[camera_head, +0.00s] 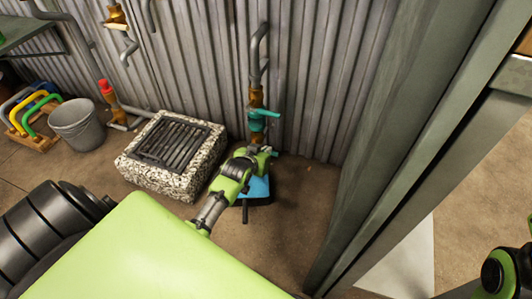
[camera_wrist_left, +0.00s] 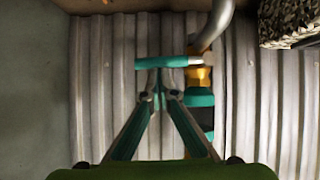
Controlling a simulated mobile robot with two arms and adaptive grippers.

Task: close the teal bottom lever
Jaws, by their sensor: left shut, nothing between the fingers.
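The teal lever (camera_head: 265,113) sits on a brass valve (camera_head: 256,97) low on the grey wall pipe. It sticks out to the right, across the pipe. In the left wrist view the lever (camera_wrist_left: 160,62) lies level beside the brass valve (camera_wrist_left: 200,76). My left gripper (camera_head: 266,150) is just below the lever in the head view. In the left wrist view its fingers (camera_wrist_left: 158,95) meet at the tips, empty, and point toward the lever. I cannot tell whether they touch it. My right gripper is not in view.
A stone block with a dark grate (camera_head: 172,142) stands left of the pipe. A blue item with a dark base (camera_head: 257,190) is on the floor below my left gripper. A bucket (camera_head: 77,124) is farther left. A grey post (camera_head: 400,140) stands at right.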

